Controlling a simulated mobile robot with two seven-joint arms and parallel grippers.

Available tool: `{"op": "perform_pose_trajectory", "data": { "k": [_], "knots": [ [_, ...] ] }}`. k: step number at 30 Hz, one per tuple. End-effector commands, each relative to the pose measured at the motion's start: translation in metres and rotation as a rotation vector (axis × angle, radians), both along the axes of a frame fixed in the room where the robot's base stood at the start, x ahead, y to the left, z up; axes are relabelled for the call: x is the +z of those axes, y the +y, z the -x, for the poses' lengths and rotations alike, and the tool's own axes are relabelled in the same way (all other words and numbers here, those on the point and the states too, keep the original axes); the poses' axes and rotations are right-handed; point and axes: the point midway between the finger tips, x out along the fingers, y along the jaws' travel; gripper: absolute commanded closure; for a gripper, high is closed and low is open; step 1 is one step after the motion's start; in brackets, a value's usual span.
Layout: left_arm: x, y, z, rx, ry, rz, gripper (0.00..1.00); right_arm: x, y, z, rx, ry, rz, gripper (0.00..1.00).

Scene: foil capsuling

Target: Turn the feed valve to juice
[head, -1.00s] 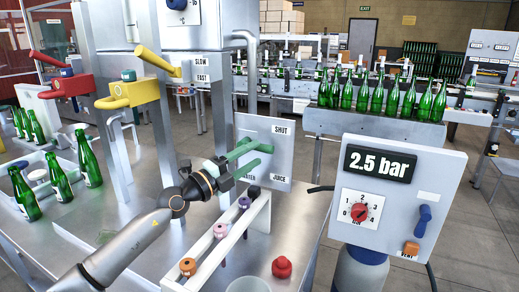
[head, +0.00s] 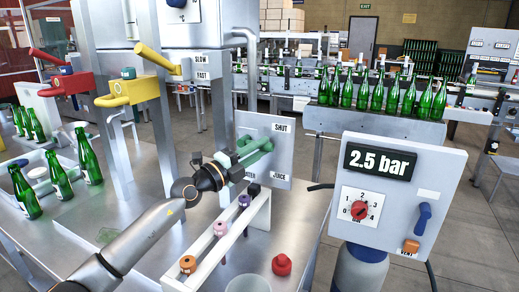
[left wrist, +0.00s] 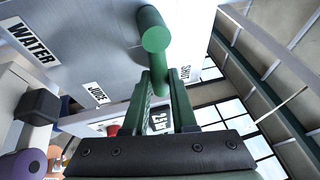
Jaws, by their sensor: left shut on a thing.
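The feed valve has a green handle (head: 262,146) on a pale panel (head: 279,160) marked SHUT, WATER and JUICE. In the left wrist view the green handle (left wrist: 155,38) stands at the ends of my fingers, with the WATER and JUICE labels to the left and SHUT to the right. My left gripper (head: 236,160) is shut on the handle, reaching in from the left. It also shows in the left wrist view (left wrist: 163,100). The gripper partly hides the WATER label. I cannot tell exactly which label the handle points to. My right gripper is not in view.
A white rack (head: 232,233) with several coloured knobs stands just below the gripper. A red knob (head: 282,265) sits on the table to its right. A 2.5 bar control box (head: 395,190) stands at the right. Yellow (head: 127,93) and red levers (head: 66,84) are at the left.

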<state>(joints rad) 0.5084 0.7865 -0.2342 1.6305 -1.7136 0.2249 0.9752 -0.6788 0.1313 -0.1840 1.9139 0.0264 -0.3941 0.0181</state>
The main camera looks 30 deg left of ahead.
Motion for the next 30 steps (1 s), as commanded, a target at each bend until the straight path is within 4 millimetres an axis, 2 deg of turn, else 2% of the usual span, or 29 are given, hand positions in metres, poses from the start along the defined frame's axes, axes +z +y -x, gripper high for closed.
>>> {"op": "perform_pose_trajectory", "data": {
  "k": [1, 5, 30],
  "knots": [
    [-0.0001, 0.0001, 0.0000, 0.000, 0.000, 0.000, 0.86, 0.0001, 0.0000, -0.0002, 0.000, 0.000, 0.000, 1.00],
    [-0.0001, 0.0002, 0.0001, 0.000, 0.000, 0.000, 1.00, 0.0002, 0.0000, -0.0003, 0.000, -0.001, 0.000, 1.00],
    [-0.0001, 0.0003, 0.0001, 0.000, 0.000, 0.000, 1.00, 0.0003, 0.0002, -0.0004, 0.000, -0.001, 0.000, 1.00]
  ]
}}
